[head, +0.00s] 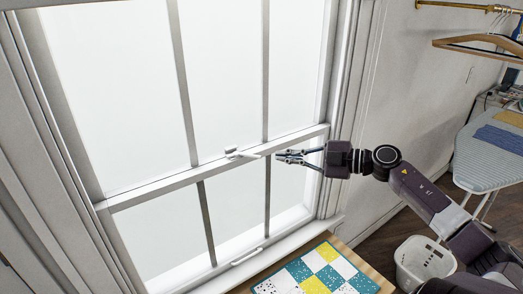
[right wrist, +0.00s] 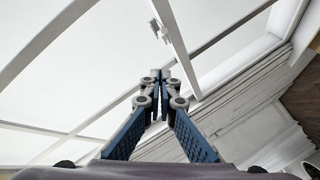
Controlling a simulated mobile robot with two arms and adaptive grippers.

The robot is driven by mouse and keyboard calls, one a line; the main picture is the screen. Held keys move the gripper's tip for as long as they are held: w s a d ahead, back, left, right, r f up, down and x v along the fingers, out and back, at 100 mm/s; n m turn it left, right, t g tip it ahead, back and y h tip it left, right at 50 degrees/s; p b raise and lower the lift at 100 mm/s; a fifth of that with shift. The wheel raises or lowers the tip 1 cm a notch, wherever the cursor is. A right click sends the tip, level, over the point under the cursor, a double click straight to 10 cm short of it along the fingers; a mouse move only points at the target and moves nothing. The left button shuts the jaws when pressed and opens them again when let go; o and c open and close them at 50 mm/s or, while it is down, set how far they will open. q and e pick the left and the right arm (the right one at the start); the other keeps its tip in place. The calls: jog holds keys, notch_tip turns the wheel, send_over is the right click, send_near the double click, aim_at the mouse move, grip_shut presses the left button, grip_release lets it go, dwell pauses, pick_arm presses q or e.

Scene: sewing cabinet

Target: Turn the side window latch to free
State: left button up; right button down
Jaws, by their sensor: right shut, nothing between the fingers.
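The side window latch (head: 240,154) is a small white piece on the middle rail of the white sash window (head: 150,187). A thin white lever points from it to the right, toward my right gripper. In the right wrist view the latch (right wrist: 161,32) shows near the top, beyond the fingertips. My right gripper (head: 280,156) is shut and empty, just right of the lever's end. I cannot tell whether its fingertips touch the lever. My left gripper is out of view.
Below the window a wooden top (head: 372,271) carries a teal, yellow and white patchwork (head: 318,271). A white basket (head: 424,262) stands on the floor at right. An ironing board (head: 490,150) and a hanger (head: 470,43) are farther right.

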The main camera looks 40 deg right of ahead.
notch_tip(320, 180, up, 2)
jog(key=s+m+h, duration=0.1)
jog(key=s+m, duration=0.1)
jog(key=m, duration=0.2)
jog(key=p, duration=0.2)
send_near(245, 156)
jog(key=w+a+r, duration=0.3)
jog(key=a+r, duration=0.1)
jog(key=shift+w+d+f, duration=0.1)
jog(key=shift+d+f, duration=0.25)
jog(key=shift+f, duration=0.3)
jog(key=shift+w+d+f, duration=0.1)
jog(key=shift+d+f, duration=0.25)
jog(key=shift+f, duration=0.25)
jog(key=shift+w+d+f, duration=0.1)
jog(key=shift+d+f, duration=0.3)
jog(key=shift+f, duration=0.25)
jog(key=shift+w+d+f+g+y+b, duration=0.3)
jog(key=shift+w+d+y, duration=0.1)
jog(key=shift+d, duration=0.3)
